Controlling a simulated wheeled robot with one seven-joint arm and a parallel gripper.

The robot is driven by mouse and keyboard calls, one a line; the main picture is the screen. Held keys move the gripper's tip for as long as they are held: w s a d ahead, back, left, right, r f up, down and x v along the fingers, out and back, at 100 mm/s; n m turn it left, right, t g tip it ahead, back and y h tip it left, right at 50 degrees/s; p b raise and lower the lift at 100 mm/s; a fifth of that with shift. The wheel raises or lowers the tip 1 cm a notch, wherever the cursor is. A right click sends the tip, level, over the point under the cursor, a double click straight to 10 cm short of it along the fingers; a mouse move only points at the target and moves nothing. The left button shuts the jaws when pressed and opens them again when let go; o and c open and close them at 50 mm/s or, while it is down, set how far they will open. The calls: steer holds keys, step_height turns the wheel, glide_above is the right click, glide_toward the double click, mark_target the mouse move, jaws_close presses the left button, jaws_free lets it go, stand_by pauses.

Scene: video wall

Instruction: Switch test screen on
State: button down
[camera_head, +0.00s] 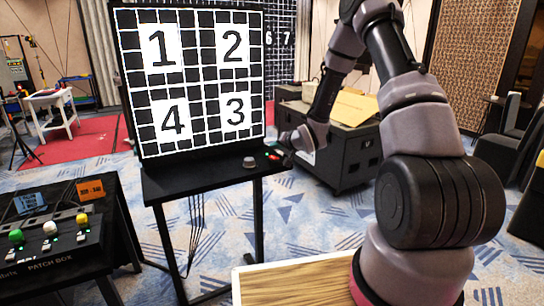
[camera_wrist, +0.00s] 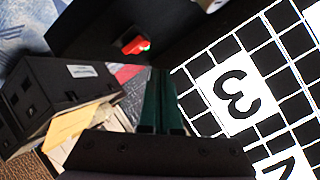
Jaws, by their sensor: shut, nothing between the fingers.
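The test screen (camera_head: 190,88) stands on a small black table (camera_head: 205,178) and shows a white grid with the numbers 1, 2, 4 and 3. Part of the screen, with the 3, also shows at the right of the wrist view (camera_wrist: 235,95). A small red and green switch (camera_head: 273,154) sits at the table's right end; it also shows in the wrist view (camera_wrist: 136,45). My gripper (camera_head: 284,148) is beside the switch at that end. In the wrist view its dark green fingers (camera_wrist: 160,75) are together and empty, pointing past the switch. I cannot tell whether they touch it.
A grey knob (camera_head: 249,162) sits on the same table, left of the switch. A black case (camera_head: 345,145) with yellow sheets on top stands behind my arm. A patch box (camera_head: 50,245) with several coloured knobs is at the left. Carpet between them is open.

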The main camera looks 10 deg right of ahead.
steer(key=shift+s+d+r, duration=0.1)
steer(key=shift+s+r, duration=0.2)
steer(key=shift+r, duration=0.6)
steer(key=shift+s+d+r, duration=0.1)
steer(key=shift+s+r, duration=0.15)
steer(key=shift+r, duration=0.6)
steer(key=shift+r, duration=0.1)
